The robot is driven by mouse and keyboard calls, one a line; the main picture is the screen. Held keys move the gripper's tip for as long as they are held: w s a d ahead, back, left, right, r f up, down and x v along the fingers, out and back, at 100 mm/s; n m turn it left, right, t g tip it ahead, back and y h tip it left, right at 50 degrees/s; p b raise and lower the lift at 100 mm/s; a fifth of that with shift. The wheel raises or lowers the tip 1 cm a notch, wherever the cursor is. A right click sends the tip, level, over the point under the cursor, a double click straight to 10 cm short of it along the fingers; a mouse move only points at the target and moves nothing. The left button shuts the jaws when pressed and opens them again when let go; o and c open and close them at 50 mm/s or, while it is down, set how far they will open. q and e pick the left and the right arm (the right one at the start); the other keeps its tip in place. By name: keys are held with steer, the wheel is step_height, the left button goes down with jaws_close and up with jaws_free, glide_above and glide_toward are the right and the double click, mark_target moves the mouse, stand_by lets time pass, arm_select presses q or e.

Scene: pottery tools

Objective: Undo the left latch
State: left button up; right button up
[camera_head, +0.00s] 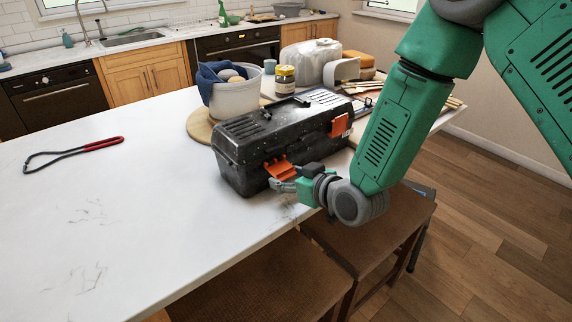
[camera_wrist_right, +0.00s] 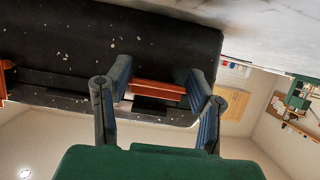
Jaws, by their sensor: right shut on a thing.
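A black toolbox (camera_head: 245,150) with a lid and two orange latches sits on the white table. The left latch (camera_head: 279,168) sticks out from the front face at a slant. The right latch (camera_head: 339,126) lies nearly flat against the front. My right gripper (camera_head: 283,183) is at the left latch, low in front of the box. In the right wrist view, my right gripper (camera_wrist_right: 157,92) has one finger at each end of the orange left latch (camera_wrist_right: 158,90), shut on it. The toolbox (camera_wrist_right: 130,45) fills the upper part of that view. My left gripper is out of view.
The white table (camera_head: 110,215) has free room left of the box. A red-handled wire tool (camera_head: 85,148) lies there. Behind the box are a grey bucket (camera_head: 234,98) with a blue cloth and a yellow jar (camera_head: 285,79). Brown stools (camera_head: 375,225) stand at the front edge.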

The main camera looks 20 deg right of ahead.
steer(key=shift+r+g+p, duration=0.25)
steer(key=shift+g+p, duration=0.05)
steer(key=o, duration=1.2)
steer(key=v, duration=1.1)
steer(key=shift+s+d, duration=0.2)
steer(key=shift+s, duration=0.2)
